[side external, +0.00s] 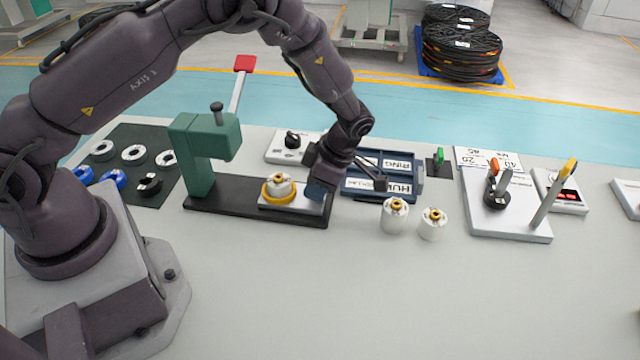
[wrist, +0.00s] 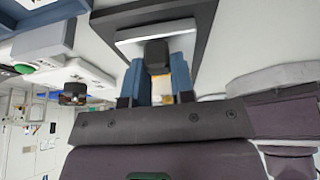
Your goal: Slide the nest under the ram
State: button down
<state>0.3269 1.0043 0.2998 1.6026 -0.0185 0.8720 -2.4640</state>
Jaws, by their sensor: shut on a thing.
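The nest (side external: 303,207) is a pale sliding plate on the dark base (side external: 225,207) of a green press. A yellow ring (side external: 270,199) and a white hub (side external: 281,184) with a brass centre sit on it. The nest is to the right of the press head (side external: 222,140), not under it. The ram's lower end cannot be made out. My gripper (side external: 318,192) is at the nest's right end. In the wrist view its blue fingers (wrist: 157,85) are shut on a dark handle block (wrist: 157,53) at the edge of the pale plate (wrist: 150,33).
The press lever has a red grip (side external: 244,63) and is raised. Two white hubs (side external: 395,215) (side external: 432,224) stand to the right. A blue labelled tray (side external: 410,190) is behind my gripper. A dark mat (side external: 125,187) with rings lies left. The front table is clear.

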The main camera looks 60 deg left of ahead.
aim_at(289, 181)
jog(key=s+a, duration=0.7)
jog(key=shift+s+a, duration=0.15)
jog(key=shift+a, duration=0.05)
jog(key=c, duration=1)
grip_release()
jog(key=shift+o, duration=0.2)
jog(key=shift+w+d+r, duration=0.2)
jog(key=shift+d+r, duration=0.05)
jog(key=shift+r, duration=0.2)
jog(key=v, duration=1.2)
jog(key=shift+a, duration=0.1)
